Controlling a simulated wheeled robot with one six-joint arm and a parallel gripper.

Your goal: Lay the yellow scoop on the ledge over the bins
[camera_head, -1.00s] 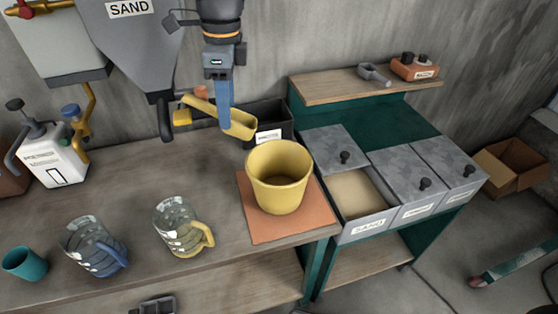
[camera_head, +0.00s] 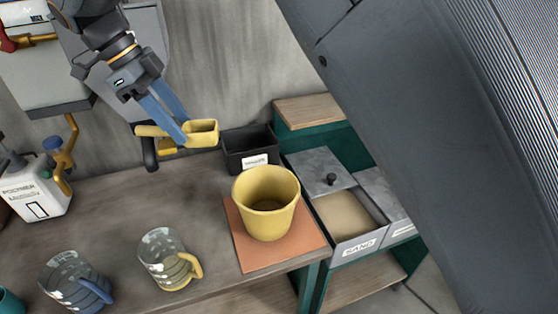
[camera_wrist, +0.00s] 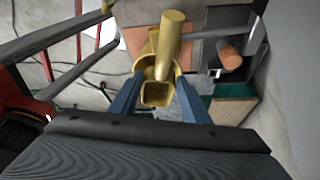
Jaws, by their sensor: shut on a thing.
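My gripper (camera_head: 172,128) is shut on the yellow scoop (camera_head: 203,133) and holds it in the air above the back of the workbench, in front of the hopper. The scoop's handle points left and its open bowl points right in the head view. The scoop also shows between the two blue fingers in the wrist view (camera_wrist: 157,94). The wooden ledge (camera_head: 305,110) over the bins is at the right; my own arm link hides most of it. The sand bin (camera_head: 345,215) below it is open, with its lid (camera_head: 318,168) pushed back.
A yellow bucket (camera_head: 266,205) stands on an orange mat (camera_head: 246,250). A black bin (camera_head: 250,148) stands behind it. Two clear jugs, one yellow-handled (camera_head: 165,258) and one blue-handled (camera_head: 75,283), stand at the front left. A white jerrycan (camera_head: 35,187) is at far left.

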